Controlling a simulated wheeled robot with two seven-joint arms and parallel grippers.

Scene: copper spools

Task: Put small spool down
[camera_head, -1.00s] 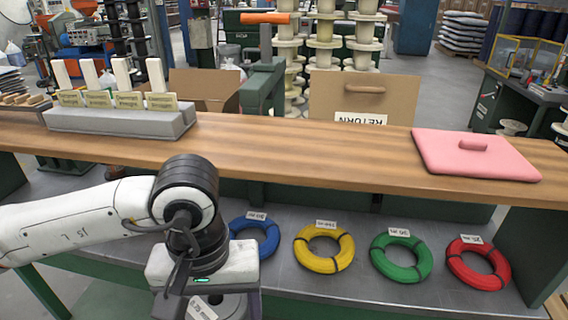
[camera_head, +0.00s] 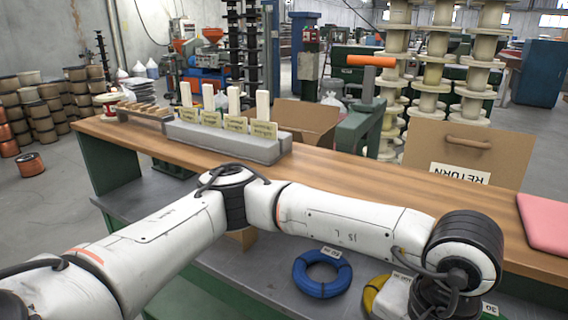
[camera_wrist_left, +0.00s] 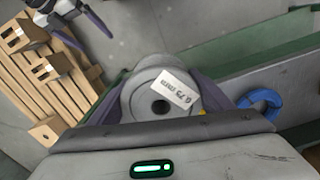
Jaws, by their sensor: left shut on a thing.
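The small spool (camera_wrist_left: 148,82) is a grey round reel with a dark centre hole and a white label reading 0.75. It sits between the purple fingers of my left gripper (camera_wrist_left: 160,108), which is shut on it. In the head view my left wrist is at the lower right, over the grey lower shelf (camera_head: 250,285); the fingers and spool are out of sight there. In the left wrist view my right gripper (camera_wrist_left: 88,38) appears at the upper left, its dark purple fingers apart and empty.
A blue coil (camera_head: 322,274) lies on the shelf; a yellow coil (camera_head: 372,292) is partly hidden by my wrist. A wooden pallet (camera_wrist_left: 62,88) is on the floor.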

